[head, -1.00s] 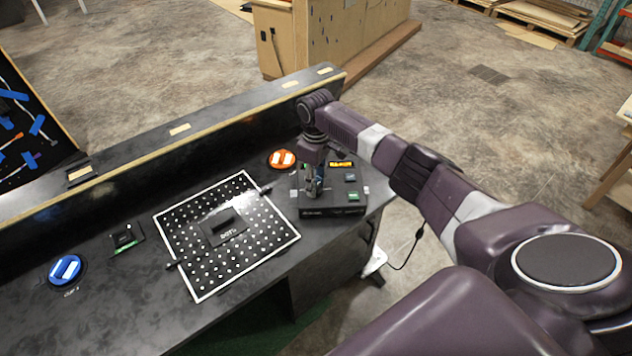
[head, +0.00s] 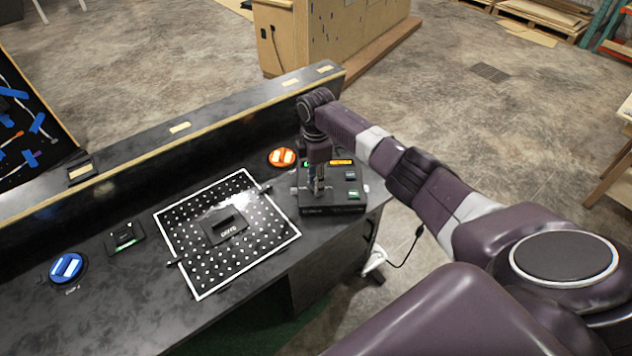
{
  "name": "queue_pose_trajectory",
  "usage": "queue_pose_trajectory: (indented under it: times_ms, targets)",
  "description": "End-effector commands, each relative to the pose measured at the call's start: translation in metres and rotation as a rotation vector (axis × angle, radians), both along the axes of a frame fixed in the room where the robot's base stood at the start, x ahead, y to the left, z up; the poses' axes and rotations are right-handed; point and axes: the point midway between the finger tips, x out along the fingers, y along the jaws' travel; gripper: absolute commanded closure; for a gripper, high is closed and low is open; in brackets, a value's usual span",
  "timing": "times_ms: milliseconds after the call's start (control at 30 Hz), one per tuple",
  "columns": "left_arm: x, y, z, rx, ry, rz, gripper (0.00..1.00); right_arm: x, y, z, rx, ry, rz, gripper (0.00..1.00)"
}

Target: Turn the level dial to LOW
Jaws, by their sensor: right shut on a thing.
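The black console box (head: 338,207) stands at the right end of the dark bench, with an orange display (head: 341,162) and several small green-lit buttons on its top. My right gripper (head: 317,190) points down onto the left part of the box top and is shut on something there. The level dial is not clearly visible; the gripper covers that spot, so its setting cannot be read. My left gripper is not in view.
A white-framed perforated board (head: 190,225) lies left of the box. An orange round device (head: 282,157) sits behind the box, and a blue one (head: 67,268) at the far left. A raised ledge (head: 180,128) runs along the bench's back.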

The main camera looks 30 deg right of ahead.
Motion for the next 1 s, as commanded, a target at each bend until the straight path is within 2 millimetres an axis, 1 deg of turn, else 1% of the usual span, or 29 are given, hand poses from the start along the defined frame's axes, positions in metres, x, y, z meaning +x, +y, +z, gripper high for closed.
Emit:
queue_pose_trajectory:
  times_ms: [133, 333, 833, 867, 1000]
  targets:
    - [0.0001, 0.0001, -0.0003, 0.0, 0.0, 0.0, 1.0, 0.0018, 0.0001, 0.0018, 0.001, -0.005, 0.071, 0.97]
    - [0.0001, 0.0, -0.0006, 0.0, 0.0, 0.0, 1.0, 0.0017, 0.0002, 0.002, 0.001, -0.005, 0.124, 0.97]
    - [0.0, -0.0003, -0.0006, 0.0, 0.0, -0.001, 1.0, 0.0018, 0.0003, 0.0022, 0.001, -0.006, 0.141, 0.97]
    - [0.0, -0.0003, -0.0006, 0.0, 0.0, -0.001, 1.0, 0.0018, 0.0003, 0.0022, 0.001, -0.006, 0.14, 0.7]
    - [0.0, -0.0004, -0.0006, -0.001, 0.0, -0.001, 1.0, 0.0014, 0.0002, 0.0017, 0.001, -0.005, 0.14, 0.55]
